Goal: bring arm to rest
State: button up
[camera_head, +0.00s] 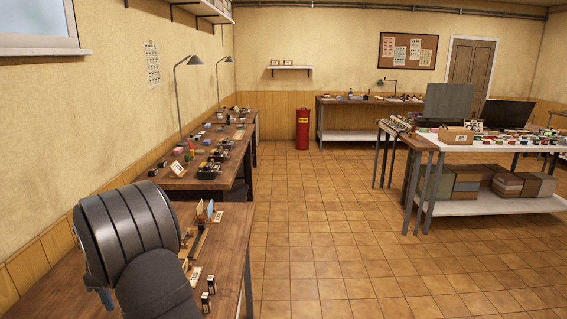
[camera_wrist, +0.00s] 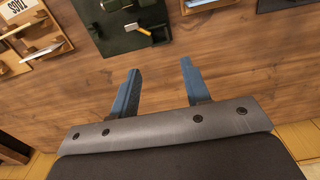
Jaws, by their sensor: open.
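My gripper (camera_wrist: 158,88) is open and empty in the wrist view. Its two blue fingers stand apart over bare wooden tabletop. In the head view, a large dark grey part of my arm fills the lower left, above the near wooden workbench (camera_head: 232,240). The fingers are mostly hidden there behind the arm. In the wrist view, a dark green device (camera_wrist: 122,22) with a small yellow-handled piece lies beyond the fingertips, apart from them. A wooden holder (camera_wrist: 32,38) with metal pieces and a printed label is at the upper left.
Small blocks and upright pieces (camera_head: 208,283) stand on the near bench, right of my arm. A longer cluttered bench (camera_head: 190,178) with lamps runs along the left wall. A white table (camera_head: 490,143) stands at the right. The tiled floor (camera_head: 320,220) between is clear.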

notch_tip(320, 180, down, 7)
jog(key=shift+w+d+f, duration=0.1)
jog(key=shift+d+f, duration=0.05)
jog(key=shift+f, duration=0.05)
dwell(0.4)
